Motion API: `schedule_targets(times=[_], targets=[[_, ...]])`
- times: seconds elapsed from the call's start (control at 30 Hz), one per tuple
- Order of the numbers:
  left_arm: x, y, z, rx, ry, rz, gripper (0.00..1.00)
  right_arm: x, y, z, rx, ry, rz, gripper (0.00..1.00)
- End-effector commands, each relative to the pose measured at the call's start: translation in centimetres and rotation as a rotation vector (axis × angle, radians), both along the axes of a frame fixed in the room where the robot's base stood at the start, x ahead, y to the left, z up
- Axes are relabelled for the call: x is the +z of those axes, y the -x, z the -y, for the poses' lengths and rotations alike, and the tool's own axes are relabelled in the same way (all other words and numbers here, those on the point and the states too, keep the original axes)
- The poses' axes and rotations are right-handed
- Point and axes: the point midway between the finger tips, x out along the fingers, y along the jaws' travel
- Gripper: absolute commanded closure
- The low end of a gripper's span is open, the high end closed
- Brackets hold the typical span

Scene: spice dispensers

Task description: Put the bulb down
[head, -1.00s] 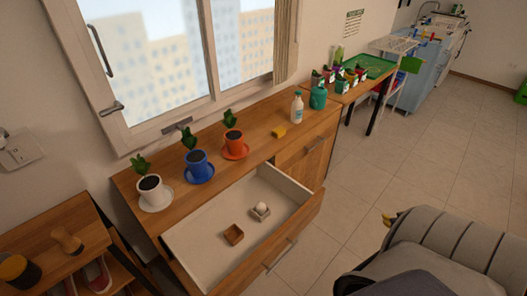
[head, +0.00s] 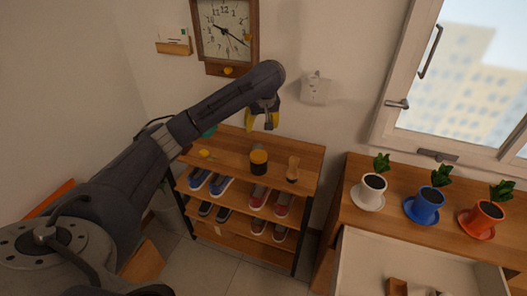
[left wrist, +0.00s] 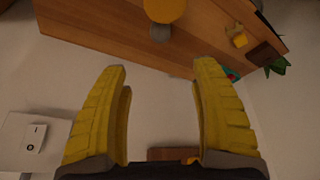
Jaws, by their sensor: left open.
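My left gripper (head: 262,118) hangs above the back of the wooden shoe shelf, near the wall, with its yellow fingers pointing down. In the left wrist view its fingers (left wrist: 161,115) are wide apart with nothing between them. I cannot make out a bulb for certain in either current view. The pulled-out drawer (head: 375,255) is cut off at the lower right of the head view. A small brown box (head: 397,287) in it shows only in part. My right gripper is not in view.
A black-and-yellow jar (head: 258,162) and a wooden hourglass-shaped piece (head: 292,169) stand on the shelf top (head: 228,146). A wall clock (head: 226,32) and a white wall device (head: 315,90) are close to the gripper. White, blue and orange plant pots stand on the cabinet at right.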

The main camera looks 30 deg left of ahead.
Motion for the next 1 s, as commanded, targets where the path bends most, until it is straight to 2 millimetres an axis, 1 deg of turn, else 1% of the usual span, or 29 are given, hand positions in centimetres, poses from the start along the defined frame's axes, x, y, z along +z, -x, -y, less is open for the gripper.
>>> schedule_targets(times=[0.03,0.1,0.17,0.4,0.6,0.8,1.0], targets=[[-0.6,0.1,0.0,0.001,-0.005,-0.008,0.36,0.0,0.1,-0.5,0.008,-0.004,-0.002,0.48],[-1.5,0.0,-0.1,0.0,-0.006,-0.013,0.36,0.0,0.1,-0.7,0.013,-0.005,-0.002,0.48],[-2.3,-0.2,-0.3,0.002,-0.006,-0.015,0.36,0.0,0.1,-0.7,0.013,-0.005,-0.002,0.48],[-6.2,-1.4,-1.6,0.004,-0.007,-0.014,0.36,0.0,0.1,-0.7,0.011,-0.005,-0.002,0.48],[-9.2,-2.3,-2.5,0.002,-0.006,-0.012,0.36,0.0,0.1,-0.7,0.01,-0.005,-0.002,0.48],[-11.1,-2.9,-3.1,0.002,-0.006,-0.011,0.36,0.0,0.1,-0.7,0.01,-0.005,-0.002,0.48],[-11.7,-3.1,-3.3,0.0,-0.007,-0.01,0.36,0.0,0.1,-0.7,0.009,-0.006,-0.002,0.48]])
